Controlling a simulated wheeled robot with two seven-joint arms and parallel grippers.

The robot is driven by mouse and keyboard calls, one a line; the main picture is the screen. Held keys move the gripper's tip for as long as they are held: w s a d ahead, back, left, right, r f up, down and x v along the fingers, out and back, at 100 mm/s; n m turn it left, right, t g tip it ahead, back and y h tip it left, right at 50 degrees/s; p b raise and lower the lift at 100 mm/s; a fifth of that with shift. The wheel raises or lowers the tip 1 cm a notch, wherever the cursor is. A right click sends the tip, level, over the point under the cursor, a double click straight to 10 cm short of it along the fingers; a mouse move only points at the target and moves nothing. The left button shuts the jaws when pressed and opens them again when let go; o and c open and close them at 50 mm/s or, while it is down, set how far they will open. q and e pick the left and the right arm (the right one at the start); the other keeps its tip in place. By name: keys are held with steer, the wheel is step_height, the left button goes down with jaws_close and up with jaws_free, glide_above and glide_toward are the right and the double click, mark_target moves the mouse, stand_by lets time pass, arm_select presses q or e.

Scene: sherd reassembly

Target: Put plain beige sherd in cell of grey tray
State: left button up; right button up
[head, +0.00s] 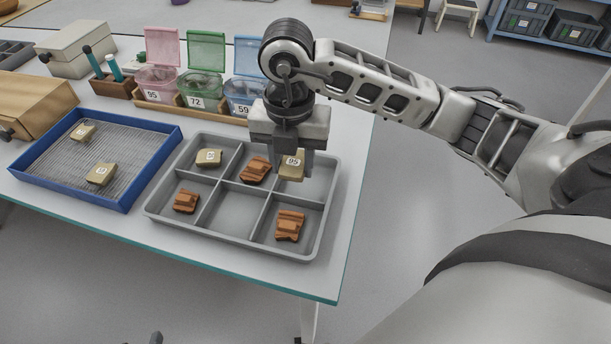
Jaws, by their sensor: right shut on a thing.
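My right gripper (293,170) points down over the back right cell of the grey tray (166,219). It is shut on a plain beige sherd (291,164) labelled 95. I cannot tell whether that sherd touches the cell floor. Another beige sherd (209,157) lies in the back left cell. Reddish-brown ridged sherds lie in the back middle cell (255,170), the front left cell (186,201) and the front right cell (290,225). The front middle cell is empty. Two labelled beige sherds, one at the back (82,131) and one nearer (100,174), lie in the blue mesh tray. My left gripper is out of view.
The blue mesh tray (52,189) stands left of the grey tray. Behind are lidded boxes in pink (156,79), green (206,89) and blue (245,95), numbered 95, 72 and 59. A wooden box (38,104) is at the left. The table's right edge is close to the grey tray.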

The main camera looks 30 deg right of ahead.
glide_above(305, 186)
step_height(305, 186, down, 6)
steer(key=shift+s+r, duration=0.15)
steer(key=shift+f, duration=1.65)
steer(key=shift+f, duration=0.15)
steer(key=o, duration=1)
steer(key=shift+c, duration=0.2)
step_height(305, 186, up, 12)
steer(key=shift+r, duration=0.2)
